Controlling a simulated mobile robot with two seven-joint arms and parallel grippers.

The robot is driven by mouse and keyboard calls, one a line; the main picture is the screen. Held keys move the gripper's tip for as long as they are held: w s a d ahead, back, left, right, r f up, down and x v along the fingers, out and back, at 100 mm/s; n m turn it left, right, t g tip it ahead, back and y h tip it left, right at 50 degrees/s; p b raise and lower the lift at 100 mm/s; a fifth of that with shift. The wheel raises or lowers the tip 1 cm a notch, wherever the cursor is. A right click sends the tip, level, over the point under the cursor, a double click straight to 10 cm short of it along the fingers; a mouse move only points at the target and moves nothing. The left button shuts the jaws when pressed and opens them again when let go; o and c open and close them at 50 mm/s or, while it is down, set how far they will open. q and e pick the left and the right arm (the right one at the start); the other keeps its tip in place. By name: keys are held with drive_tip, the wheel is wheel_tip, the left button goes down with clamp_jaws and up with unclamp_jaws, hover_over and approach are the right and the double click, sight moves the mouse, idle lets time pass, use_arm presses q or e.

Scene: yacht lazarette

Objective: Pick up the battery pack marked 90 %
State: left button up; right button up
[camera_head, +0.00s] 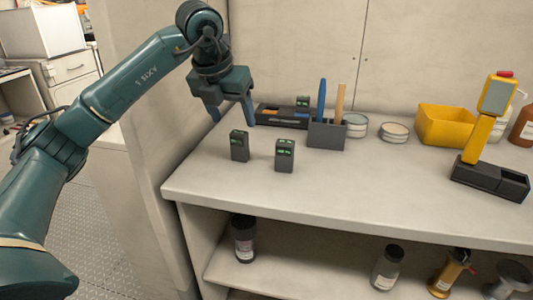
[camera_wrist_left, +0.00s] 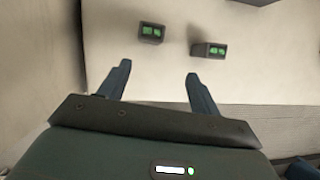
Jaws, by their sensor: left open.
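Two dark battery packs with green displays stand upright on the bench, one on the left (camera_head: 239,146) and one on the right (camera_head: 284,156). A third, similar block with a green display (camera_head: 302,103) sits at the dark tray behind them. The display figures are too small to read. My left gripper (camera_head: 232,118) is open and empty, above the bench and behind the left pack. In the left wrist view both packs show beyond the open fingers, one near the centre (camera_wrist_left: 151,33) and one to its right (camera_wrist_left: 207,50). My right gripper is not in view.
A dark tray (camera_head: 275,118) and a grey holder with blue and tan handles (camera_head: 326,134) stand behind the packs. Round tins, a yellow bin (camera_head: 446,125) and a yellow tool on a dark base stand right. The bench front (camera_head: 350,190) is clear.

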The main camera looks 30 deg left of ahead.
sight(239, 143)
use_arm(q)
drive_tip(key=x, duration=0.3)
drive_tip(key=a+x, duration=0.1)
drive_tip(key=x, duration=0.3)
drive_tip(key=shift+w+a+b, duration=0.15)
drive_tip(key=shift+a+b, duration=0.1)
drive_tip(key=shift+b, duration=0.15)
drive_tip(key=shift+w+a+r+x, duration=0.1)
drive_tip(key=shift+w+x, duration=0.05)
drive_tip(key=shift+x, duration=0.75)
drive_tip(key=shift+w+a+r+x, duration=0.1)
drive_tip(key=shift+w+a+x, duration=0.1)
drive_tip(key=shift+x, duration=0.65)
drive_tip(key=shift+w+a+x, duration=0.1)
drive_tip(key=shift+w+x, duration=0.05)
drive_tip(key=shift+x, duration=0.75)
drive_tip(key=c, duration=1.1)
drive_tip(key=shift+r, duration=0.1)
